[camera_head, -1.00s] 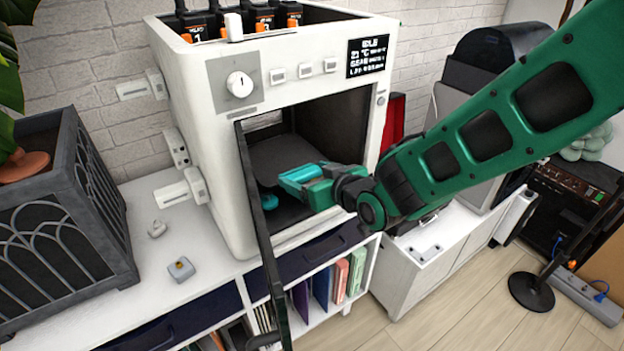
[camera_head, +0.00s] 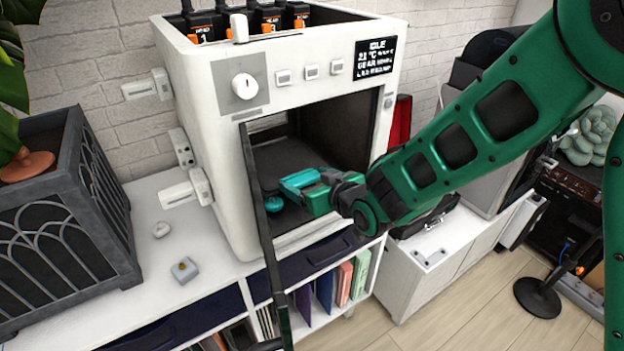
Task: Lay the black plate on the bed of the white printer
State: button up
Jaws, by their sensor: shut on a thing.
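The white printer (camera_head: 225,132) stands on a white cabinet with its dark door (camera_head: 262,215) swung open toward me. My green gripper (camera_head: 286,188) reaches through the front opening, with its teal fingers inside the chamber. It is shut on the black plate (camera_head: 283,157), a dark grey-black sheet inside the printer chamber. The plate looks roughly level. The fingers hide its near edge. The bed is hidden or too dark to tell apart, so I cannot tell whether the plate touches it.
The open door stands close to the left of my gripper. A dark planter box (camera_head: 65,215) and two small pale items, one a small block (camera_head: 184,269), are on the cabinet at left. A red object (camera_head: 400,122) stands right of the printer.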

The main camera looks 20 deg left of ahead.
dwell(0.3)
jog(key=o, duration=1.1)
jog(key=shift+f, duration=0.6)
jog(key=shift+s+d, duration=0.75)
jog(key=shift+d, duration=0.15)
jog(key=shift+s+d, duration=0.7)
jog(key=shift+d, duration=0.2)
jog(key=shift+s+d, duration=0.2)
jog(key=shift+d, duration=0.05)
jog(key=shift+s+d, duration=0.7)
jog(key=shift+d, duration=0.15)
dwell(0.4)
